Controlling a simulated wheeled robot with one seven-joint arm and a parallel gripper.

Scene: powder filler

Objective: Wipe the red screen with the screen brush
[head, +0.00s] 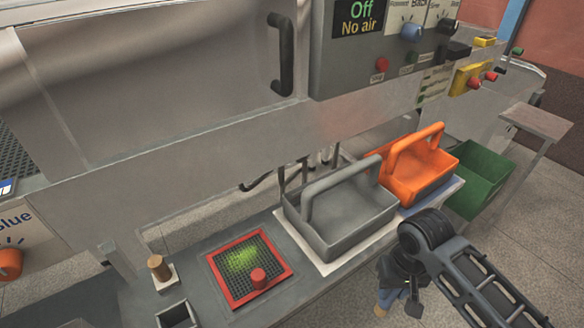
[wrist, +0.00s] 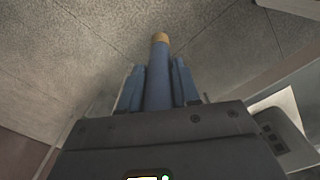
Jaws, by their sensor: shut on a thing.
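The red screen (head: 213,270) is a red square frame with dark mesh, lying on the grey bench. A yellow-green powder patch covers its middle, and a red knob stands on its near part. My gripper (head: 392,290) is at the right, off the bench's front edge and well apart from the screen. In the wrist view its two blue fingers are shut on the screen brush (wrist: 159,75), which has a blue body and a tan tip. In the head view the brush (head: 383,303) is small and partly hidden by my gripper, with its tip over the floor.
A wooden-topped peg (head: 159,268) stands left of the screen. The machine's cabinet (head: 200,140) overhangs the bench's back.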

